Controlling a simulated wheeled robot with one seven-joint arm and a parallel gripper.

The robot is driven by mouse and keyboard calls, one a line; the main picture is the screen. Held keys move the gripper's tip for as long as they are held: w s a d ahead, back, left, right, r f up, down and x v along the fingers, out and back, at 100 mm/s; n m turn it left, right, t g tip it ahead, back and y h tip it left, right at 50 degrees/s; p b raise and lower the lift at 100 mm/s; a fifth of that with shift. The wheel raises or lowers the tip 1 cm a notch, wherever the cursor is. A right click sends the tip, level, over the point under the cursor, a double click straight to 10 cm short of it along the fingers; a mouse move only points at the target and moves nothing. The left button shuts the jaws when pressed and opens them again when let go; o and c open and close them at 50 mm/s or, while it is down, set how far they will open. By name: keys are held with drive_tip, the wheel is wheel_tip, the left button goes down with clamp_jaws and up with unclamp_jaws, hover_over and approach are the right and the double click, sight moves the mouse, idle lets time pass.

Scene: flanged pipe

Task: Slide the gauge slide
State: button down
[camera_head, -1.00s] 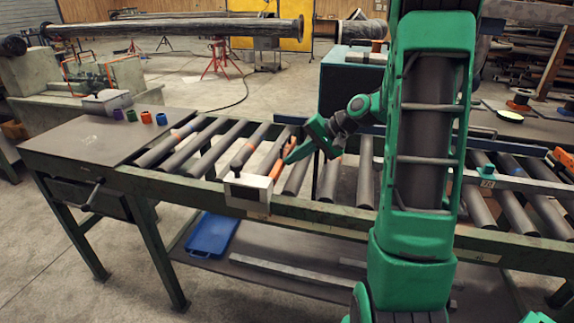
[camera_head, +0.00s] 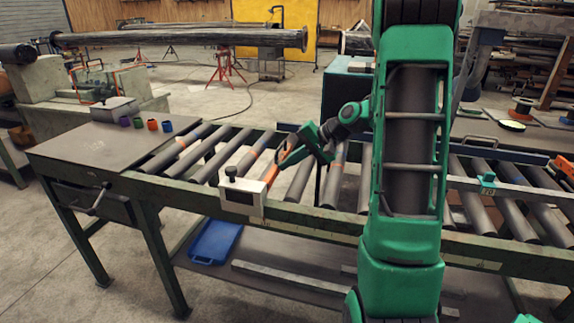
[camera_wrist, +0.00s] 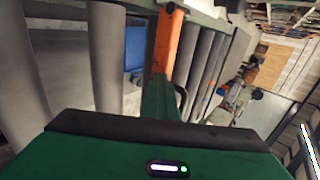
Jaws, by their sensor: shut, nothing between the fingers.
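A teal slide (camera_head: 487,181) with a small marked plate sits on the pale rail along the right part of the roller table; it looks like the gauge slide. My gripper (camera_head: 270,178) reaches left over the rollers, well to the left of that slide and apart from it. Its orange fingers are shut and empty, and their tip is close to a white box with a dark green knob (camera_head: 241,195) on the table's front edge. I cannot tell if they touch. In the wrist view the closed orange fingers (camera_wrist: 172,10) point away over the rollers; the slide is not seen there.
The roller table's front beam (camera_head: 330,222) runs across the view. A flat metal top (camera_head: 95,150) on the left holds several small coloured cups. A blue tray (camera_head: 215,241) lies on the lower shelf. A dark teal cabinet (camera_head: 345,92) stands behind the rollers.

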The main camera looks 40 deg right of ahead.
drive_tip(key=s+d, duration=0.1)
drive_tip(key=s, duration=0.1)
drive_tip(key=s+d+r, duration=0.1)
drive_tip(key=d, duration=0.1)
drive_tip(key=shift+s+d, duration=0.15)
drive_tip(key=shift+s, duration=0.2)
drive_tip(key=v, duration=0.8)
drive_tip(key=shift+s+r, duration=0.15)
drive_tip(key=s+a+f+n+g+h, duration=0.1)
drive_tip(key=s+a, duration=0.3)
drive_tip(key=s, duration=0.5)
drive_tip(key=s+a+f+n+g+h, duration=0.1)
drive_tip(key=s+a+f+g+h, duration=0.1)
drive_tip(key=s, duration=0.7)
drive_tip(key=s+a+f+n+g+h, duration=0.1)
drive_tip(key=s+a+g, duration=0.3)
drive_tip(key=s, duration=0.5)
drive_tip(key=shift+a+f+n+h, duration=0.3)
drive_tip(key=shift+a+f+h, duration=0.2)
drive_tip(key=shift+a+h, duration=0.4)
